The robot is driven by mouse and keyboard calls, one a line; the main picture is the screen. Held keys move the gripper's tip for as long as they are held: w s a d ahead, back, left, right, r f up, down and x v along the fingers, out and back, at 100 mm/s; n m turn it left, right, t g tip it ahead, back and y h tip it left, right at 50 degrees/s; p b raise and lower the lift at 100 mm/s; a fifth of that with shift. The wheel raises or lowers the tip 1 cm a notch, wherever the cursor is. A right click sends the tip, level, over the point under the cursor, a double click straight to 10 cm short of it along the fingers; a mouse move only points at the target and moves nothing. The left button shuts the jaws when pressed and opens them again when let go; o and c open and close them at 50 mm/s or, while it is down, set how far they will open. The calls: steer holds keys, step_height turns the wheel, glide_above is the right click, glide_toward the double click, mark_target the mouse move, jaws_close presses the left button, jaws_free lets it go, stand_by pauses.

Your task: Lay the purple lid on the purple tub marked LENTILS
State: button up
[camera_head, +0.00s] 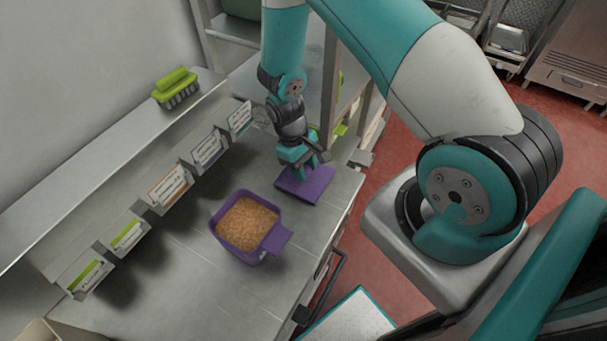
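The purple tub (219,228) stands open on the steel counter, filled with orange-brown grains. It has a purple tab on its right side, and no marking on it is readable from here. The purple lid (313,189) is a flat square to the upper right of the tub, apart from it. My gripper (310,171) points down at the lid's upper edge, with its fingertips at or just over it. The fingers are small and partly hidden, so I cannot tell whether they hold the lid or whether it rests on the counter.
A row of tilted label cards (169,186) in holders runs along the counter's left side. A green brush (176,87) lies on the ledge behind them. Shelving with posts stands behind my arm. The counter (190,275) is bare below the tub; its right edge drops to red floor.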

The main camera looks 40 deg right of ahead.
mark_target(309, 172)
steer(key=c, duration=0.4)
step_height(309, 172, up, 5)
steer(key=p, duration=0.4)
steer(key=shift+r, duration=0.1)
steer(key=shift+s+d, duration=0.1)
